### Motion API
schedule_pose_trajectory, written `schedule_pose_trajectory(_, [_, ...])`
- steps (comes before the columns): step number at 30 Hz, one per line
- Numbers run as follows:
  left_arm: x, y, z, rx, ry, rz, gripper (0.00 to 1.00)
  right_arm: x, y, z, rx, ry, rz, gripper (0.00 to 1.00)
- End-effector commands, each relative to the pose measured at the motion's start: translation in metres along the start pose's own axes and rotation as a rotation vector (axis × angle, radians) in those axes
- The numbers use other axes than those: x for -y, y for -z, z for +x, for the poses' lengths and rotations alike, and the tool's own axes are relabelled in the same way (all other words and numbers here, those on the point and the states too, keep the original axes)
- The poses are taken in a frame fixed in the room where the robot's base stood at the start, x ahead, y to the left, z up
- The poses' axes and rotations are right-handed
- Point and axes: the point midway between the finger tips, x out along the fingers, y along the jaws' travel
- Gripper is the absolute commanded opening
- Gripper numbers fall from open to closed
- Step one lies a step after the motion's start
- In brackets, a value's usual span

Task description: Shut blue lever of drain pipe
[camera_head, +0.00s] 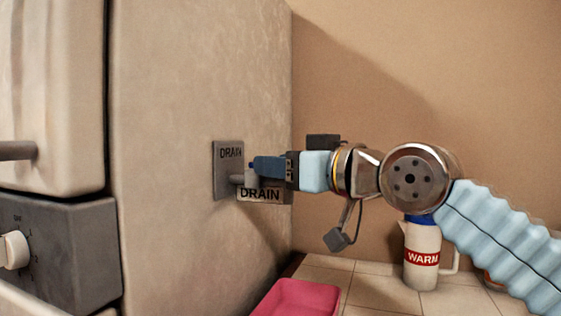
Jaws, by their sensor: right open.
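The drain pipe (236,180) comes out of a grey plate marked DRAIN (228,157) on the side of the pale cabinet. A second DRAIN label (260,195) shows just below the pipe. The blue lever (252,167) shows only as a small blue bit at the pipe's end; the rest is hidden by or blends with my fingers. My right gripper (262,167) comes in from the right and its fingers are at the lever. It is open; whether it touches the lever I cannot tell. My left gripper is not in view.
A pink tray (298,298) lies on the tiled surface below. A white jug marked WARM (422,240) stands under my right arm. A dark control panel with a white knob (14,250) and a handle (16,151) are at the left.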

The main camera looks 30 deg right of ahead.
Motion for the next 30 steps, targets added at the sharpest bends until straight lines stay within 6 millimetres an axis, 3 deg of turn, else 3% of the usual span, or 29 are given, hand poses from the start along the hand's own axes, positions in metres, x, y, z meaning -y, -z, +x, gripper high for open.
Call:
schedule_pose_trajectory(7, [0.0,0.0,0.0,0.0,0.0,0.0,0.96,0.0001,-0.0002,0.001,0.0,0.0,0.0,0.43])
schedule_pose_trajectory(16, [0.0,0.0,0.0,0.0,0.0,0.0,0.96,0.0001,0.0001,0.0007,-0.001,0.0,0.0,0.0])
schedule_pose_trajectory(30, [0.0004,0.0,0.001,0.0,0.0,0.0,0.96,0.0003,0.001,0.0001,-0.004,-0.02,0.0,0.0])
